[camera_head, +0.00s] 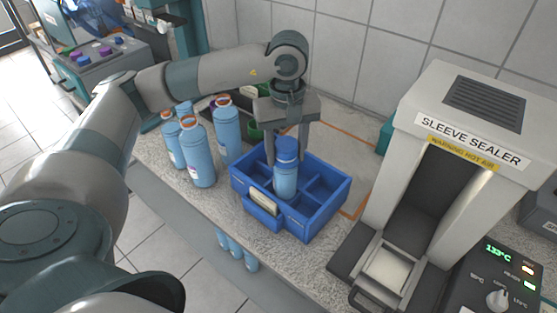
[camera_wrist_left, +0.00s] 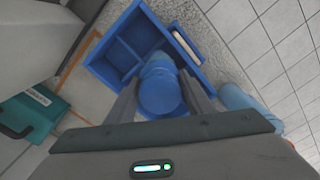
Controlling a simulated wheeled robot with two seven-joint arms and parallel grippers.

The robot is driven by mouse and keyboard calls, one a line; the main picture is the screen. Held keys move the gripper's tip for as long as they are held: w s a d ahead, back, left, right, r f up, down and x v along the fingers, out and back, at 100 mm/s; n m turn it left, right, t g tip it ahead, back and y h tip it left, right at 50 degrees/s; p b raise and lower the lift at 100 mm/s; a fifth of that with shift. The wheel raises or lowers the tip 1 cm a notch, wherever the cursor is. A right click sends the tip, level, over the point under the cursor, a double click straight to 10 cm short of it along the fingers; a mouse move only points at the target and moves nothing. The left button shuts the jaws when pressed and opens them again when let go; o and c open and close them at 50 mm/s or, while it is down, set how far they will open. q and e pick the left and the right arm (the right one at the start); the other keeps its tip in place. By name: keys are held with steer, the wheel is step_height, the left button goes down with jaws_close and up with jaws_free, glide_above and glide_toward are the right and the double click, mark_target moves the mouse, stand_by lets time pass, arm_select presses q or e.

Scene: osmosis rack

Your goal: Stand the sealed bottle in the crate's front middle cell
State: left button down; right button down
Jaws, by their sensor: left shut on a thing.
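The sealed bottle (camera_head: 286,182) is light blue with a darker blue cap and stands upright between the fingers of my left gripper (camera_head: 287,152). The gripper is shut on it from above. The blue crate (camera_head: 325,222) has several cells and stands on the counter under the gripper. The bottle is at the crate's front middle part, its lower end hidden by the front wall. I cannot tell whether it touches the cell floor. In the left wrist view the bottle's cap (camera_wrist_left: 160,92) is between the fingers, with the crate (camera_wrist_left: 103,68) beyond. My right gripper is not in view.
Several blue bottles with orange-rimmed tops (camera_head: 199,155) stand left of the crate. The sleeve sealer (camera_head: 455,130) stands at the right, its tray (camera_head: 388,265) near the crate. A pale label holder (camera_head: 263,201) is on the crate's front.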

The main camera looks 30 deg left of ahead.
arm_select(q)
steer(key=shift+s+a+f, duration=0.15)
steer(key=shift+a+f, duration=0.1)
steer(key=shift+a, duration=0.25)
steer(key=shift+s+a+f, duration=0.15)
steer(key=shift+a+f, duration=0.1)
steer(key=shift+a, duration=0.2)
steer(key=shift+d, duration=0.1)
steer(key=shift+f, duration=0.1)
steer(key=shift+f+p, duration=0.25)
steer(key=shift+p, duration=0.2)
step_height(320, 180, down, 3)
steer(key=shift+r+p, duration=0.1)
steer(key=shift+p, duration=0.65)
steer(key=shift+f, duration=0.25)
steer(key=shift+f+b, duration=0.2)
steer(key=shift+b, duration=0.1)
